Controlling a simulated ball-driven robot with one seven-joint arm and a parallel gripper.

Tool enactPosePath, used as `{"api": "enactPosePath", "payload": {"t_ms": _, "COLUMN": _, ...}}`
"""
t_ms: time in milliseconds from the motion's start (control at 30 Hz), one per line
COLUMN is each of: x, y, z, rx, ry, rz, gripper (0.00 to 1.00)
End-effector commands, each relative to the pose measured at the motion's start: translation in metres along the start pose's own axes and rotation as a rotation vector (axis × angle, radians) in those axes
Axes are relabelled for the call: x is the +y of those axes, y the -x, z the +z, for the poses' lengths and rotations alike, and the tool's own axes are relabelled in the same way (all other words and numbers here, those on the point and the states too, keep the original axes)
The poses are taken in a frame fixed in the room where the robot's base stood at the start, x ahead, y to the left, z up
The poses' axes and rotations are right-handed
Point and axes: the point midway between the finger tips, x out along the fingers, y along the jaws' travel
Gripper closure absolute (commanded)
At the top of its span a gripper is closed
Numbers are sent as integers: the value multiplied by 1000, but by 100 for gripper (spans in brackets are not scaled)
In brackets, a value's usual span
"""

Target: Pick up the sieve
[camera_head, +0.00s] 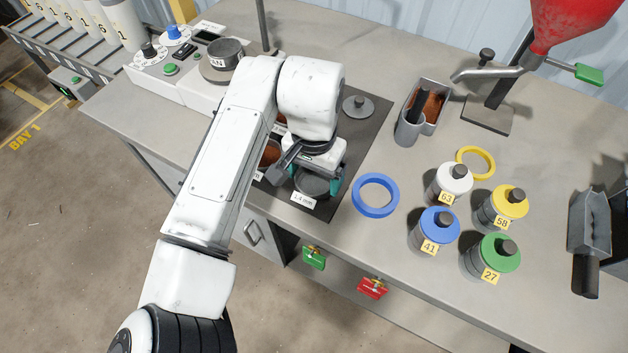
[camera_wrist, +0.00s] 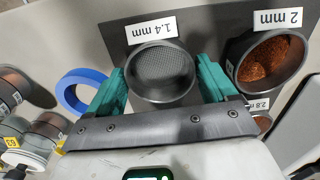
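A dark round sieve labelled 1.4 mm (camera_wrist: 162,72) with a mesh floor shows in the wrist view, empty. It also shows in the head view (camera_head: 312,182) near the front edge of a dark mat (camera_head: 358,140). My gripper (camera_wrist: 160,82) is over it, with one teal finger on each side of its wall. The fingers are wide apart and very close to the wall; firm contact is not visible. In the head view my gripper (camera_head: 318,182) and wrist partly hide the sieve.
A 2 mm sieve (camera_wrist: 246,52) with copper-coloured granules is close beside, and a 2.8 mm one (camera_wrist: 262,122) is partly hidden. A blue ring (camera_head: 375,196) lies to the right.

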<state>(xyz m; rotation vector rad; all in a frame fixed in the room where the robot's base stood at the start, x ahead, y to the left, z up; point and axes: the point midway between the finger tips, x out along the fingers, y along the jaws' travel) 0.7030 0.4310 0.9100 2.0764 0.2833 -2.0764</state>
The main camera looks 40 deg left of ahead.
Motion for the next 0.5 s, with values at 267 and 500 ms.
{"api": "enactPosePath", "payload": {"t_ms": 267, "x": 0, "y": 0, "z": 0, "rx": 0, "ry": 0, "rz": 0, "gripper": 42}}
{"api": "enactPosePath", "payload": {"t_ms": 500, "x": 0, "y": 1, "z": 0, "rx": 0, "ry": 0, "rz": 0, "gripper": 58}}
